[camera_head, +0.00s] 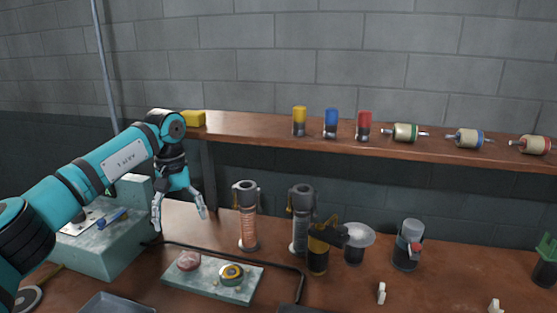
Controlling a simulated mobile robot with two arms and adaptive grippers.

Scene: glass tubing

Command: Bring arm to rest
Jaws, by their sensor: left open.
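My left gripper (180,214) hangs from the teal left arm, which comes in from the left edge. Its two grey fingers point down and are spread apart with nothing between them. It is above the back left of the brown workbench (345,288), right of a pale green block-like unit and left of a grey-topped cylinder (247,215). Whether the fingertips touch anything is hard to tell. My right gripper is not in view.
A second grey-topped cylinder (302,215), a black-and-yellow tool (318,250) and a clear-topped jar (408,250) stand to the right. A tray (210,280) holds small items in front. A shelf (260,128) with coloured canisters and spools runs behind.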

